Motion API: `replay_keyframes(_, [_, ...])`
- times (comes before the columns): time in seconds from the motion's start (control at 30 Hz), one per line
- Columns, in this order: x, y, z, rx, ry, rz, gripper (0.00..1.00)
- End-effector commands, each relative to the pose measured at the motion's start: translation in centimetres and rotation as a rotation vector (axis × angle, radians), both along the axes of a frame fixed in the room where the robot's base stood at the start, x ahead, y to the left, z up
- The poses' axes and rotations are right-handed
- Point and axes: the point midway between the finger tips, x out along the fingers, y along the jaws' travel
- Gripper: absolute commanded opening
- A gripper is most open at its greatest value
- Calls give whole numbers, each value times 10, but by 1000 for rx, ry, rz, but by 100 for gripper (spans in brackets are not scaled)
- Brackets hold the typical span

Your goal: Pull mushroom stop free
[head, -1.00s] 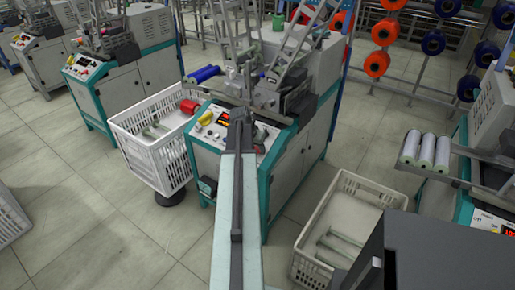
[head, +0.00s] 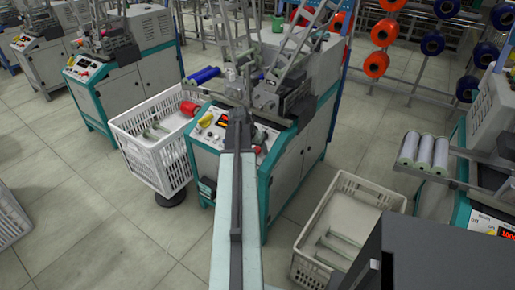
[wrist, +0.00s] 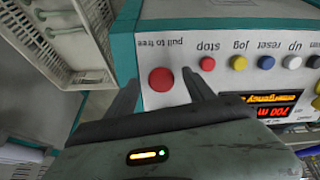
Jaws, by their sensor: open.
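The mushroom stop is the large red round button (wrist: 161,80) on the white panel (wrist: 225,88), under the label "pull to free", which is upside down in the wrist view. My gripper (wrist: 160,82) is open, with its two dark fingers either side of the mushroom stop in that view. I cannot tell how far the fingertips stand from the panel. In the head view my gripper (head: 239,117) is over the front panel of the teal and white winding machine (head: 236,186), and my arm hides part of that panel.
A smaller red stop button (wrist: 208,63) and a yellow jog button (wrist: 239,62) sit beside the mushroom stop. The lit display (wrist: 262,105) reads "emergency". A white crate (head: 140,168) stands left of the machine and another crate (head: 304,252) at lower right.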

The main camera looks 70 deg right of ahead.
Motion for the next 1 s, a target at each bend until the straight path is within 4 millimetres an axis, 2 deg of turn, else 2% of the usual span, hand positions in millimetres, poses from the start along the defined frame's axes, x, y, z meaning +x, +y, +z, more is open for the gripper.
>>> replay_keyframes(0.03, [0,3,9,0,0,0,62])
replay_keyframes(0.1, [1,5,16,0,0,1,62])
replay_keyframes(0.7, [8,28,65,0,-1,1,62])
replay_keyframes(1.0, [9,29,65,0,-1,1,62])
